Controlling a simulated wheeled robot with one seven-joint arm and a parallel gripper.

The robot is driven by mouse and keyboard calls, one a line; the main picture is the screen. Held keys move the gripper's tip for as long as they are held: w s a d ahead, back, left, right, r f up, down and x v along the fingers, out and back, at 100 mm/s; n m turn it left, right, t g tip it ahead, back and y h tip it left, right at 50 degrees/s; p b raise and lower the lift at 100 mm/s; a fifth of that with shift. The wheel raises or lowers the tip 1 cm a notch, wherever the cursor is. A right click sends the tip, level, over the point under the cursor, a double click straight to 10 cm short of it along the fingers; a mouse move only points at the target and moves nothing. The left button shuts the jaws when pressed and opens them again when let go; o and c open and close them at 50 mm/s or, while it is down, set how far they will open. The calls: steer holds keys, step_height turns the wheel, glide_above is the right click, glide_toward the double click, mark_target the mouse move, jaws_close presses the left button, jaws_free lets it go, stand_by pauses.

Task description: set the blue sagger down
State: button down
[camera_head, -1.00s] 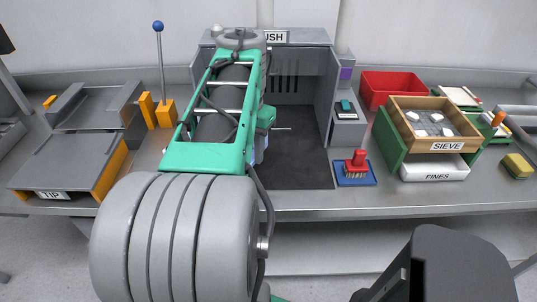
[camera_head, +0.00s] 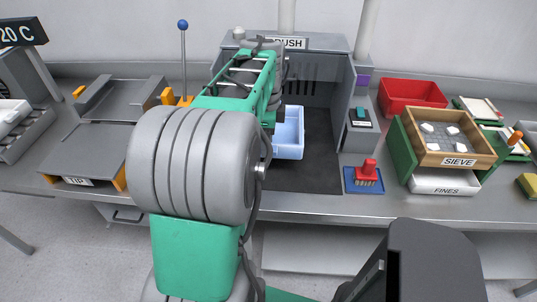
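The blue sagger (camera_head: 290,135) is a pale blue open box. It shows just right of my arm, in front of the grey booth marked with a sign ending in "USH", over the dark mat (camera_head: 318,165). My arm covers its left part. My gripper is hidden behind my own arm links, so I cannot see its fingers or whether they touch the sagger. I cannot tell whether the sagger rests on the mat or hangs above it.
A red-handled brush (camera_head: 367,175) on a blue pad and a switch box (camera_head: 361,128) stand right of the mat. Further right are a red bin (camera_head: 411,92) and the wooden sieve (camera_head: 457,160). A blue-knobbed lever (camera_head: 183,55) and the TIP plate (camera_head: 85,155) are left.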

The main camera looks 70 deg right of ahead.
step_height(320, 180, down, 8)
steer(key=shift+r, duration=0.1)
steer(key=c, duration=0.9)
jaws_free()
steer(key=shift+f, duration=0.2)
steer(key=shift+c, duration=0.2)
steer(key=shift+r+p, duration=0.15)
steer(key=shift+p, duration=0.15)
